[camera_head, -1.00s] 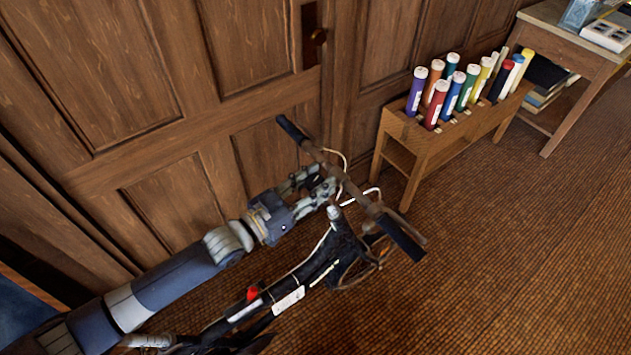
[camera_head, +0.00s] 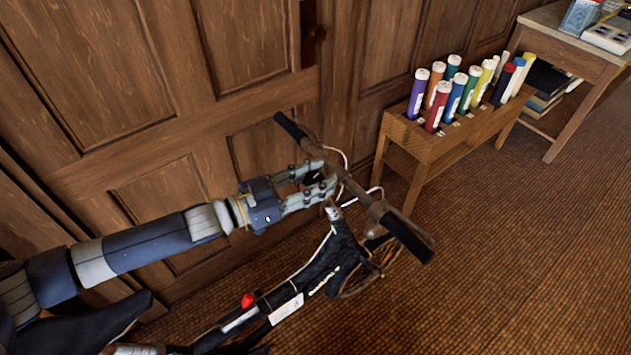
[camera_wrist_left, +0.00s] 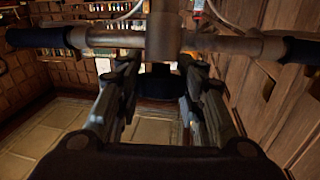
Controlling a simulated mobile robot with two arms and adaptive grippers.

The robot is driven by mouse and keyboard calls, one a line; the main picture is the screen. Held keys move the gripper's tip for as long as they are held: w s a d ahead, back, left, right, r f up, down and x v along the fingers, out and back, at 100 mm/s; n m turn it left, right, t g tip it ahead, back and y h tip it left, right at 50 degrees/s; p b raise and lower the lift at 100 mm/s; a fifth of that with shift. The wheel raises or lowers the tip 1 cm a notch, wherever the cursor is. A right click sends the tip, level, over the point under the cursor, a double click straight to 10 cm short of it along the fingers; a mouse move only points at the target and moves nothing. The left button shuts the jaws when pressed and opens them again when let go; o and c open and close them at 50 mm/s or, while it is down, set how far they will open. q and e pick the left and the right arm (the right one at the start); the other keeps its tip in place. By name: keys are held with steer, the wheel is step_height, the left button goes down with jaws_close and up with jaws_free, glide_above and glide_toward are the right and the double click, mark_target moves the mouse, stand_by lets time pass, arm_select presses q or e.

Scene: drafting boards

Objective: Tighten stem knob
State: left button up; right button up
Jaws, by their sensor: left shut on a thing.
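A bicycle stands in front of the wooden doors, its handlebar (camera_head: 350,180) running from upper left to lower right with black grips. The handlebar also crosses the top of the left wrist view (camera_wrist_left: 220,42). My left gripper (camera_head: 325,180) reaches in from the left, its fingers at the middle of the bar by the stem. It is shut on a small black knob (camera_head: 313,177), mostly hidden by the fingers. In the left wrist view, the dark knob (camera_wrist_left: 160,86) sits between the fingertips, below the stem (camera_wrist_left: 163,35). My right gripper is not in view.
The black bicycle frame (camera_head: 300,280) slopes down to the lower left under my arm. Panelled doors (camera_head: 210,120) stand close behind the handlebar. A wooden rack (camera_head: 450,140) with several coloured tubes is at right, before a table (camera_head: 560,50). The carpet (camera_head: 500,270) at lower right is clear.

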arm_select(q)
steer(key=o, duration=1.1)
steer(key=shift+a, duration=0.1)
steer(key=v, duration=1.2)
